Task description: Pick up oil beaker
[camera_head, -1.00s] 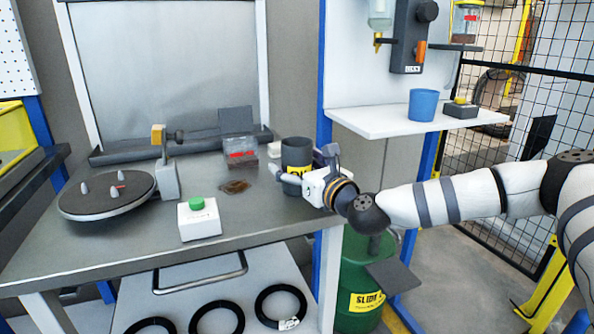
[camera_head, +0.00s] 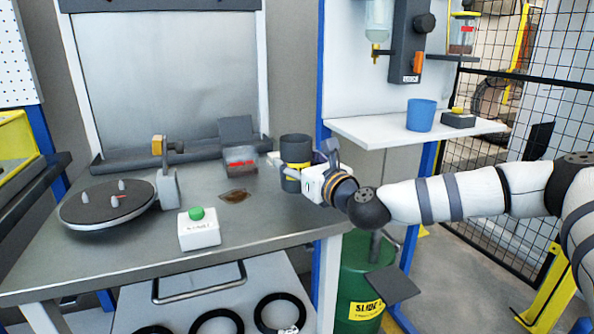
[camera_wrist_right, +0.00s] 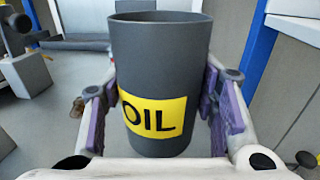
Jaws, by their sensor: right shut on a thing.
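The oil beaker is a dark grey cup with a yellow "OIL" label. It stands upright at the right part of the workbench in the head view (camera_head: 296,150) and fills the middle of the right wrist view (camera_wrist_right: 160,60). My right gripper (camera_head: 300,178) is shut on it, with purple-padded fingers on both sides of the beaker, as the right wrist view (camera_wrist_right: 160,115) shows. The beaker appears slightly raised over the bench, though its underside is hard to make out. My left gripper is not in view.
The grey workbench (camera_head: 130,262) holds a round turntable (camera_head: 90,208), a white box with a green button (camera_head: 198,232), a dark oil stain (camera_head: 235,196) and a clear bin with red items (camera_head: 240,162). A blue cup (camera_head: 421,115) stands on the white shelf (camera_head: 370,130) to the right.

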